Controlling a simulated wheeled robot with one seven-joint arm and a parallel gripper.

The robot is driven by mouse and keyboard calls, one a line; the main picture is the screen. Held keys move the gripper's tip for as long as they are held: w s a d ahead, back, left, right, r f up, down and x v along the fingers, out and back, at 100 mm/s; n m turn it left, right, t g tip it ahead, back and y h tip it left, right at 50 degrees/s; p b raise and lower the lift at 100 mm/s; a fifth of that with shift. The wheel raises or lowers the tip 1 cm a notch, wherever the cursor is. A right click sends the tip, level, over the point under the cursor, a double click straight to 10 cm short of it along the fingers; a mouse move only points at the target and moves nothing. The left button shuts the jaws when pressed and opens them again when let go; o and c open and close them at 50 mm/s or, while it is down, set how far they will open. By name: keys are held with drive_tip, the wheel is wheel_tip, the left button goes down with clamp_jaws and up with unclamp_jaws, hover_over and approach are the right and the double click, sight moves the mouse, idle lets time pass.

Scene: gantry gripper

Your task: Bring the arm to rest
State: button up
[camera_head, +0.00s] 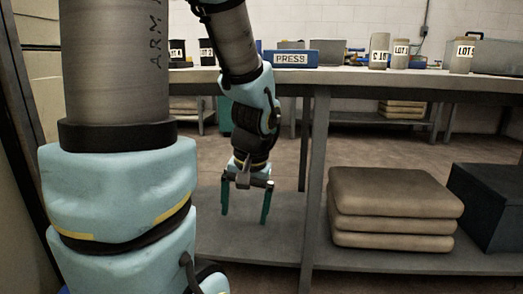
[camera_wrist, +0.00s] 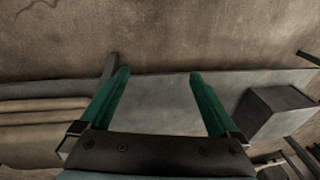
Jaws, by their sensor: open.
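My gripper (camera_head: 246,204) hangs from my arm in the head view, pointing down in front of the workbench. Its two green fingers are spread apart with nothing between them. In the wrist view the open fingers (camera_wrist: 160,78) show bare floor and a grey shelf surface beyond them. My light blue and grey arm links fill the left side of the head view and hide part of the bench.
The workbench (camera_head: 345,76) carries a blue PRESS bin (camera_head: 291,59) and several labelled jars. On its lower shelf (camera_head: 262,243) lie stacked tan sacks (camera_head: 393,205) and a dark box (camera_head: 490,205). A bench leg (camera_head: 316,180) stands right of my gripper.

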drive_tip(key=a+r+n+h+p, duration=0.1)
drive_tip(key=a+r+p, duration=0.2)
drive_tip(key=r+p, duration=2.9)
drive_tip(key=shift+r+h+p, duration=0.25)
drive_tip(key=shift+h+p, duration=0.05)
drive_tip(key=shift+p, duration=0.9)
